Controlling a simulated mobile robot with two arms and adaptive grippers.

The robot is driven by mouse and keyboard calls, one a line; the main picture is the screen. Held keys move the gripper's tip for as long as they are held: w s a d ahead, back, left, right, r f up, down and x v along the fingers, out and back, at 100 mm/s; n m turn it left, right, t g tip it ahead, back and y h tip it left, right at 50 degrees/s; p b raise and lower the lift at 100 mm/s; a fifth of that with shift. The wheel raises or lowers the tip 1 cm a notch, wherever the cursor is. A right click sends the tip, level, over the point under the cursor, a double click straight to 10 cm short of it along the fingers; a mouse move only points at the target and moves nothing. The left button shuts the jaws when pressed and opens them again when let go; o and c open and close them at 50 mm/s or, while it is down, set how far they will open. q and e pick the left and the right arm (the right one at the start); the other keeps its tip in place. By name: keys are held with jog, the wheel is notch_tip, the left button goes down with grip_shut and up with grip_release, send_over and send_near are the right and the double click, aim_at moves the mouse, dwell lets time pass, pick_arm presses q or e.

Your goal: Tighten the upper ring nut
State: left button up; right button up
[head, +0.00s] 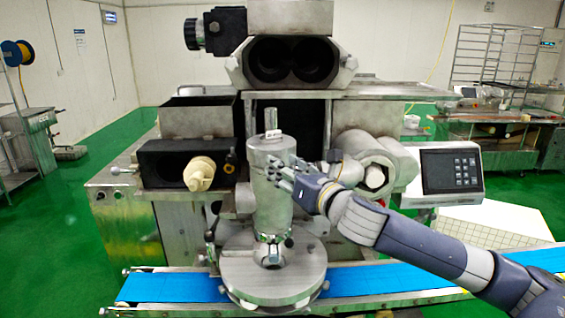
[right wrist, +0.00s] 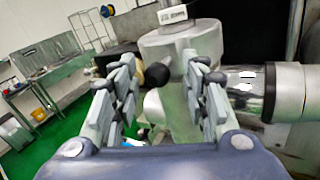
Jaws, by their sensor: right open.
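The upright metal cylinder (head: 270,205) stands at the centre of the machine, above a round plate. A wider metal collar (head: 268,146) is at its top; I cannot tell for sure whether this is the upper ring nut. It also shows in the right wrist view (right wrist: 180,45). My right gripper (head: 277,168) is beside the cylinder's upper right side. Its fingers are spread open in the right wrist view (right wrist: 167,88). A dark ball knob (right wrist: 157,75) shows between the fingers; I cannot tell whether they touch it. My left gripper is not in view.
A horizontal metal pipe (right wrist: 285,92) lies right of the fingers. A blue conveyor belt (head: 175,287) runs below the round plate (head: 273,279). A control panel (head: 450,172) stands at the right. The green floor is free at the left.

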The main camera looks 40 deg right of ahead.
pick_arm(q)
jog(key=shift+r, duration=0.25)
pick_arm(e)
jog(key=shift+w+a, duration=0.1)
jog(key=shift+w, duration=0.3)
jog(key=shift+c, duration=0.3)
grip_shut()
